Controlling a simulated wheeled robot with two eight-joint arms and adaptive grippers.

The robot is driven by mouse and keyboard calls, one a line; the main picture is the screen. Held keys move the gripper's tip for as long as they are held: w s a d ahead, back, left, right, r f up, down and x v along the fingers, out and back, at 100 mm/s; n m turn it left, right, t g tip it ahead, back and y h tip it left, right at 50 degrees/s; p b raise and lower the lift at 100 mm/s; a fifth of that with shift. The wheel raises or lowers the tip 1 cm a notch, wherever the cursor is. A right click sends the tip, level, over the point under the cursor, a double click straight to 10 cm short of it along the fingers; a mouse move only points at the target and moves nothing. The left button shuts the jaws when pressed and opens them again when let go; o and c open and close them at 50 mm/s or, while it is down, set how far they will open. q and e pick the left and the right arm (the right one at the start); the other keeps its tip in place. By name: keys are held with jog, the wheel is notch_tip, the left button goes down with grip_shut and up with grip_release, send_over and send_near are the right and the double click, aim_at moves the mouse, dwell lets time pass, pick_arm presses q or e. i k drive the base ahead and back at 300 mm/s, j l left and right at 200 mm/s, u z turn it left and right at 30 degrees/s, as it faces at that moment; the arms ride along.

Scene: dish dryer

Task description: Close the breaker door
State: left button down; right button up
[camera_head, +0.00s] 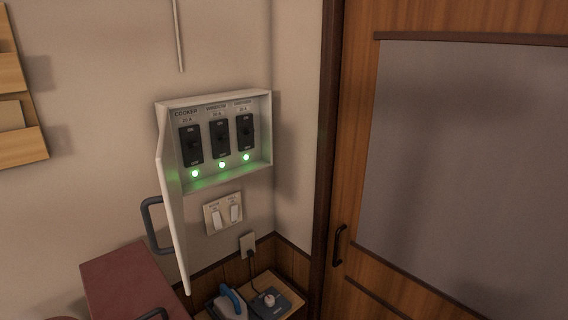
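The white breaker box (219,98) is mounted on the wall left of the room corner. Inside it are three black breaker switches, each with a lit green light below. The breaker door (172,205) is hinged on the box's left side and stands open, swung out toward me and seen nearly edge-on. A dark handle (148,224) sticks out from the door's outer face, on the left. Neither of my grippers shows in the head view.
A light switch plate (223,213) and a plugged socket (248,244) are below the box. A reddish-brown surface (128,280) lies at lower left. A small shelf (293,298) holds a blue-handled item and a dark device. A wooden door (361,150) with a handle stands at right.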

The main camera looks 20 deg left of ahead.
aim_at(166, 162)
jog(key=k+u, duration=0.25)
jog(key=u, duration=0.15)
jog(key=k+j+u, duration=0.1)
jog(key=k+u, duration=0.15)
jog(key=u, duration=0.15)
jog(key=k+j+u, duration=0.15)
jog(key=u, duration=0.25)
jog(key=k, duration=0.1)
